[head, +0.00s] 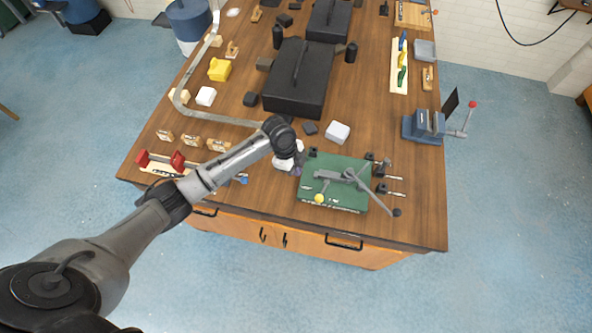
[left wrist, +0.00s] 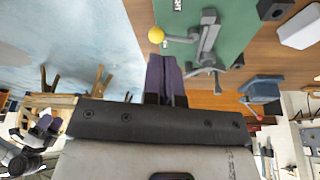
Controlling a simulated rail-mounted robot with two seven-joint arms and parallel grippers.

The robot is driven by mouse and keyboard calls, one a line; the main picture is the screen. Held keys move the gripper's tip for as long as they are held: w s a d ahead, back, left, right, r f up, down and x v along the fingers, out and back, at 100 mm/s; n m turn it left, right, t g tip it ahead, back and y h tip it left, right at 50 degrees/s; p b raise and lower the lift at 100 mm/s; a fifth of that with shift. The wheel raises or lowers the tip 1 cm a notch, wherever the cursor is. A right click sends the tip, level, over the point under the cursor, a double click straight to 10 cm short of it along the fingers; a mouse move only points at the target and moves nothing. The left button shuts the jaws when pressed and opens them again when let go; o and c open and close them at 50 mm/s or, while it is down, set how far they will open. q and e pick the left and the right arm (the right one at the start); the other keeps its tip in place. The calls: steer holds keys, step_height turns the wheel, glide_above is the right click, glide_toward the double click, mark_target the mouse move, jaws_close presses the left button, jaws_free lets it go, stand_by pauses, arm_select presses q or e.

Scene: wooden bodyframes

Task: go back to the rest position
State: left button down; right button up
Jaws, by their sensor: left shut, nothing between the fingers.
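My left arm reaches in from the lower left in the head view. My left gripper (head: 297,169) is over the front of the wooden workbench (head: 420,215), beside the left edge of a green board (head: 312,199). In the left wrist view the dark purple fingers of my left gripper (left wrist: 164,62) are together with nothing between them. Beyond them are the green board (left wrist: 238,14), its grey lever mechanism (left wrist: 207,42) and a yellow knob (left wrist: 156,35). I cannot tell how high the fingers are above the bench.
A white block (head: 337,132) and a large black case (head: 298,78) lie behind the board. A bent metal strip (head: 225,118) and red clamps (head: 177,161) are at the left. A blue vise (head: 424,126) is on the right edge. Open blue floor surrounds the bench front.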

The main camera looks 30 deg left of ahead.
stand_by(0.5)
arm_select(q)
steer(key=w+r+n+t+y, duration=0.3)
steer(key=r+n+t, duration=0.2)
steer(key=r+n, duration=0.5)
steer(key=s+d+r+n+t+p, duration=0.1)
steer(key=s+d+r+n+t, duration=0.15)
steer(key=s+r, duration=0.4)
steer(key=s+f+n+g+p, duration=0.1)
steer(key=s+f+g+p, duration=0.1)
steer(key=s, duration=1.1)
steer(key=s+f+n+g+p, duration=0.1)
steer(key=s+f, duration=0.4)
steer(key=s, duration=0.8)
steer(key=shift+d+f+g+p, duration=0.35)
steer(key=shift+g+p, duration=0.3)
steer(key=shift+p, duration=0.35)
steer(key=shift+n, duration=0.25)
